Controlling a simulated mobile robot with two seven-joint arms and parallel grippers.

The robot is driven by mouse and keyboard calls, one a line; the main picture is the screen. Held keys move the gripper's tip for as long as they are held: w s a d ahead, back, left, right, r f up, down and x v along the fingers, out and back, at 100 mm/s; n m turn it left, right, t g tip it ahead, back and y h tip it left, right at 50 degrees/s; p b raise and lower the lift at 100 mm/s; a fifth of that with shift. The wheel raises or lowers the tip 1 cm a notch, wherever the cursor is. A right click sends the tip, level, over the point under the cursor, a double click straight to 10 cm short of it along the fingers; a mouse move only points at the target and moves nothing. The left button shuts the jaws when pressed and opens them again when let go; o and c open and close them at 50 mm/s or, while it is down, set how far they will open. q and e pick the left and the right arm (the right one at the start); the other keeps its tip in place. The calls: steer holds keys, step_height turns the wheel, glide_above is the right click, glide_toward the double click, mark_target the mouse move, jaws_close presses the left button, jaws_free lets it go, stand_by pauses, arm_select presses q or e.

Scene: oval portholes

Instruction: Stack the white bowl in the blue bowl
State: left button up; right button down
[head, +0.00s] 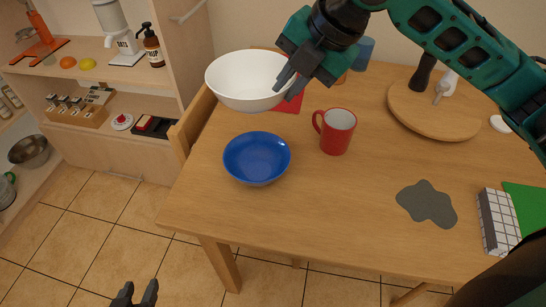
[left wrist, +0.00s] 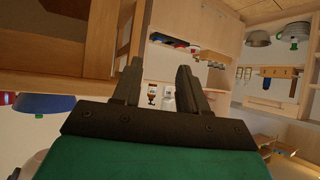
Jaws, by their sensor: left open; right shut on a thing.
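The white bowl (head: 247,80) is upright in the head view, held at its right rim by my right gripper (head: 291,84), which is shut on it. The bowl appears raised above the table, behind the blue bowl in the picture. The blue bowl (head: 257,158) stands upright and empty on the wooden table (head: 330,220), near its left edge. My left gripper (head: 135,296) is open and empty, low at the bottom of the head view, in front of the table. Its open fingers also show in the left wrist view (left wrist: 158,88).
A red mug (head: 335,131) stands right of the blue bowl. A round board (head: 435,110) with a pepper mill is at the back right. A grey patch (head: 427,203) and a gridded block (head: 497,221) lie at the right. A chair (head: 191,122) stands at the left edge.

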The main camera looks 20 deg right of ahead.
steer(key=b, duration=0.3)
glide_above(286, 165)
step_height(286, 165, down, 12)
steer(key=shift+r, duration=0.15)
steer(key=shift+f, duration=0.45)
step_height(286, 165, down, 4)
steer(key=shift+r+b, duration=0.2)
steer(key=shift+b, duration=0.3)
arm_select(q)
steer(key=shift+w+d+f+h, duration=0.15)
steer(key=shift+w+d+f, duration=0.2)
steer(key=shift+d, duration=0.2)
steer(key=shift+w+d+f+h, duration=0.2)
steer(key=shift+w+d, duration=0.1)
steer(key=shift+d, duration=0.25)
arm_select(e)
steer(key=shift+f, duration=0.6)
steer(key=c, duration=1.1)
jaws_free()
steer(key=shift+s+f, duration=0.1)
steer(key=shift+c, duration=0.2)
arm_select(q)
steer(key=shift+s+a+f, duration=0.1)
steer(key=shift+s+f, duration=0.25)
